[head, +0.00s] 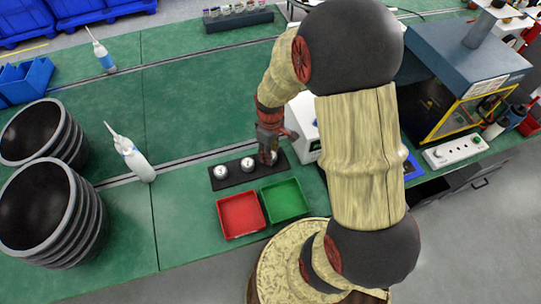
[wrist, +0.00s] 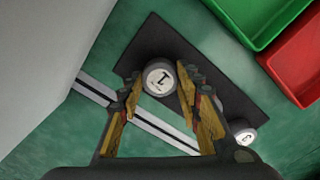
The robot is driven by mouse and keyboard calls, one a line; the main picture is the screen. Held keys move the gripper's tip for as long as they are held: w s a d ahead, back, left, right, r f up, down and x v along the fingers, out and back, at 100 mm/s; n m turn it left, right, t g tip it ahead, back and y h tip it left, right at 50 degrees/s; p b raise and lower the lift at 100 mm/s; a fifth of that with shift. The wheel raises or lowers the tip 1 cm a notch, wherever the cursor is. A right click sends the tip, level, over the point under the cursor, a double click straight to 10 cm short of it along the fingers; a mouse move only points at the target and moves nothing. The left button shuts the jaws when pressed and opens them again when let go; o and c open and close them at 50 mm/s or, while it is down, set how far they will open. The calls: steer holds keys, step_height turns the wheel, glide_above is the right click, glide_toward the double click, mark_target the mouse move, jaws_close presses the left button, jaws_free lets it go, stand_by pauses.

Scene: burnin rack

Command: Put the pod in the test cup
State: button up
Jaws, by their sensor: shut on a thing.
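My gripper (head: 268,150) is at the right end of a dark plate (head: 234,180) on the green bench. In the wrist view, its two fingers (wrist: 160,92) are closed around a round pod (wrist: 158,77) with a white top marked 1. I cannot tell whether this pod touches the plate. Another round white-topped piece (wrist: 243,132) shows beside the right finger. In the head view, two silver-topped round pieces (head: 220,172) and (head: 247,164) stand on the plate to the left of my gripper. I cannot tell which thing is the test cup.
A red tray (head: 240,234) and a green tray (head: 303,213) lie just in front of the plate. A white box (head: 303,112) stands close behind my gripper. White bottles (head: 135,160) and large ribbed black tubs (head: 75,215) stand to the left. The bench behind the plate is clear.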

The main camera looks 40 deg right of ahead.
steer(key=shift+r, duration=0.6)
step_height(320, 180, up, 2)
steer(key=shift+w+r+p, duration=0.1)
steer(key=shift+p, duration=0.45)
steer(key=s+d+r+p, duration=0.4)
steer(key=s+r, duration=0.5)
steer(key=s, duration=0.4)
steer(key=shift+s+d+r, duration=0.2)
steer(key=shift+d+r, duration=0.1)
steer(key=shift+d, duration=0.1)
steer(key=shift+r, duration=0.15)
